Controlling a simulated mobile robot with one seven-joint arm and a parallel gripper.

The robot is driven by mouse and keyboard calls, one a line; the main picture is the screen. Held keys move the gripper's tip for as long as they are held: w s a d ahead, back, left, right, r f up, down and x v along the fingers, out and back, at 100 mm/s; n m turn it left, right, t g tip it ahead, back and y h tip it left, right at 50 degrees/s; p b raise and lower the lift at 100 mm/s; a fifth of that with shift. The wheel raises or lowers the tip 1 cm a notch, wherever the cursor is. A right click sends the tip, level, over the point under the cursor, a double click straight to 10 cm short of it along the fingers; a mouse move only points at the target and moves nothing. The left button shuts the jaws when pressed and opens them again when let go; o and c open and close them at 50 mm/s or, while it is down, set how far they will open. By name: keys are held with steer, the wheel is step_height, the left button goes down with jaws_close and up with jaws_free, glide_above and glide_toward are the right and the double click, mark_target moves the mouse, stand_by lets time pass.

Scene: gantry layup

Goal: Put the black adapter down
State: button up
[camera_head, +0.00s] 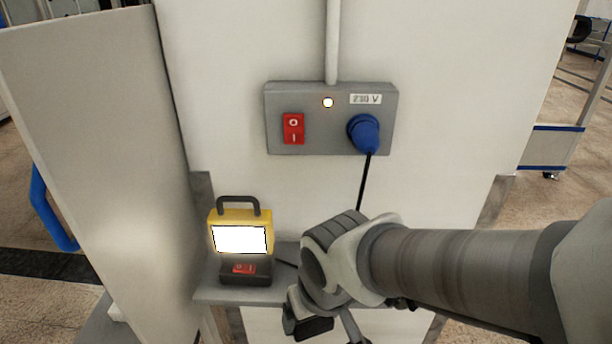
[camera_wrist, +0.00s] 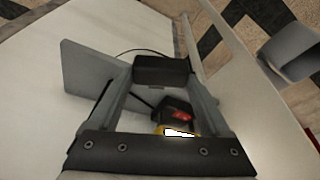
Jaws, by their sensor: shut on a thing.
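The black adapter (camera_wrist: 162,70) is a dark block between the fingertips of my gripper (camera_wrist: 163,76) in the wrist view. My gripper is shut on it. A thin dark cable curves behind the adapter. In the head view my wrist is in front of the grey shelf's right part, and the adapter cannot be made out there. The grey shelf (camera_head: 225,294) also shows in the wrist view (camera_wrist: 85,72). I cannot tell whether the adapter touches it.
A yellow work lamp (camera_head: 222,217), lit, stands on the shelf's left part; it shows between my fingers in the wrist view (camera_wrist: 182,110). Above is a grey power box (camera_head: 330,142) with a red switch (camera_head: 293,128) and a blue plug (camera_head: 364,133), whose black cord hangs behind my wrist.

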steer(key=w+p, duration=0.1)
steer(key=w, duration=0.4)
steer(key=w+f+p, duration=0.1)
steer(key=w, duration=0.5)
steer(key=w+f+p, duration=0.1)
steer(key=w, duration=0.4)
steer(key=shift+w+d+f, duration=0.15)
steer(key=shift+w+d, duration=0.15)
steer(key=shift+w, duration=0.1)
step_height(320, 180, down, 4)
steer(key=shift+r, duration=0.1)
steer(key=shift+w+f, duration=0.2)
steer(key=shift+f, duration=0.25)
steer(key=shift+f, duration=0.15)
steer(key=o, duration=1.4)
steer(key=shift+o, duration=0.2)
